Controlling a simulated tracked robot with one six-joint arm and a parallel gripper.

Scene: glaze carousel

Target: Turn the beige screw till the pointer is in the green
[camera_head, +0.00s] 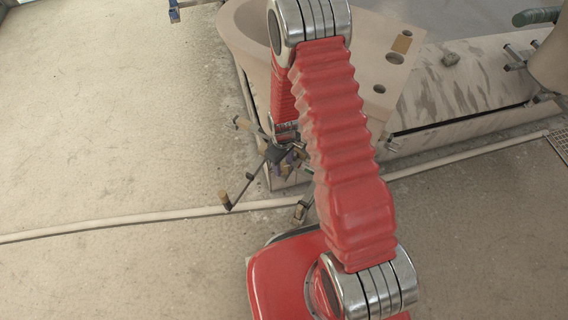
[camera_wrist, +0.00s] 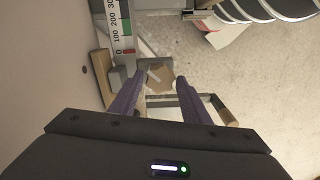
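In the wrist view a beige many-sided screw head (camera_wrist: 157,79) with a pale line on it shows between the two purple fingers of my gripper (camera_wrist: 162,77). The fingers are apart, one on each side of it; I cannot tell whether either touches it. A white scale (camera_wrist: 117,30) marked 100, 200, 300 stands at the upper left. It has a green band (camera_wrist: 127,27) and a small red mark (camera_wrist: 128,51) near its lower end. I cannot make out the pointer surely. In the head view my arm mostly hides the gripper and the screw.
A dark frame with beige-ended arms (camera_head: 226,201) stands beside a large beige basin (camera_head: 243,38). A pipe (camera_head: 120,226) runs along the floor. A stone ledge (camera_head: 455,95) is at the right. The floor at left is clear.

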